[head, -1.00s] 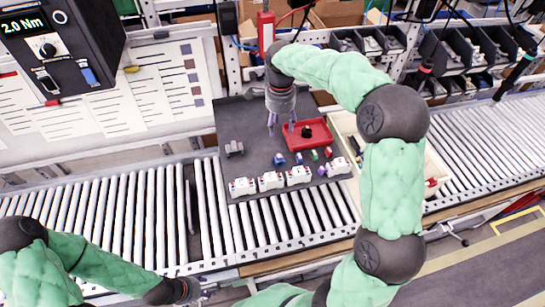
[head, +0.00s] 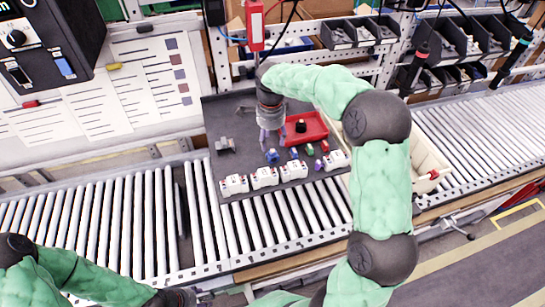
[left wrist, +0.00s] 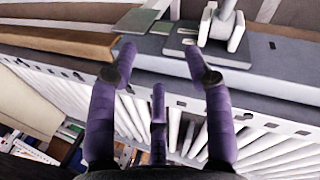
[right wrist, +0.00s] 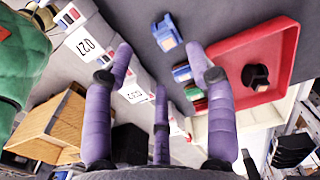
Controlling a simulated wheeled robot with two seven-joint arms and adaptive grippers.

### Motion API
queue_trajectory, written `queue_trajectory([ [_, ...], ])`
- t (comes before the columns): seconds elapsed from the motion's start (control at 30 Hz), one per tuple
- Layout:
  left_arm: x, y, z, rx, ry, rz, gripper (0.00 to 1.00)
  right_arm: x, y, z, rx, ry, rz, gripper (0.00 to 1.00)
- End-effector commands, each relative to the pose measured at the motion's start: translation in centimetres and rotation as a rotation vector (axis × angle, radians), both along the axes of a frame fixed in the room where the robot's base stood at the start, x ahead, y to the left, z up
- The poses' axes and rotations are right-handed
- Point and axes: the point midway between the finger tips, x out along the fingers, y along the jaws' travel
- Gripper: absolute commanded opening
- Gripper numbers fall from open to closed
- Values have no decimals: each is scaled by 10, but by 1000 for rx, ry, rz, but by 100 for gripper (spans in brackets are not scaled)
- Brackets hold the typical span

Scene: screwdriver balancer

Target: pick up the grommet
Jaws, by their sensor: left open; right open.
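A small black round piece, which looks like the grommet (head: 301,126), sits inside the red tray (head: 316,137) on the dark mat. In the right wrist view the grommet (right wrist: 256,76) lies right of the fingers, in the red tray (right wrist: 285,40). My right gripper (head: 267,147) is open and empty over the mat, left of the tray and close to a blue piece (head: 272,156). Its purple fingers (right wrist: 160,52) are spread apart. My left gripper (left wrist: 160,50) is open and empty above the roller conveyor, away from the tray.
Several white units (head: 264,178) stand in a row along the mat's front edge. Small coloured pieces (head: 310,149) lie between them and the tray. A grey bracket-like part (head: 225,145) lies at left. A cream bin (head: 428,160) stands right, partly behind my right arm.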

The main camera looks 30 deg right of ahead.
Motion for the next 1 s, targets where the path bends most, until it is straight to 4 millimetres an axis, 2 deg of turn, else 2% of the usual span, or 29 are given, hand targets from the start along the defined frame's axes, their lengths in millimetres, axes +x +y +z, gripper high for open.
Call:
queue_trajectory([
  [0.1,0,0,-1,0,0,0,51,0,0,-12,0,0,0,56],
  [0.27,0,0,-1,0,0,0,51,1,-1,-21,0,0,0,56],
  [0.6,0,0,-2,0,0,0,51,6,-8,-63,0,1,0,56],
  [0.93,0,0,-2,0,0,0,51,7,-8,-68,0,-1,0,56],
  [1.0,0,0,-2,0,0,0,51,7,-8,-68,0,-1,0,36],
])
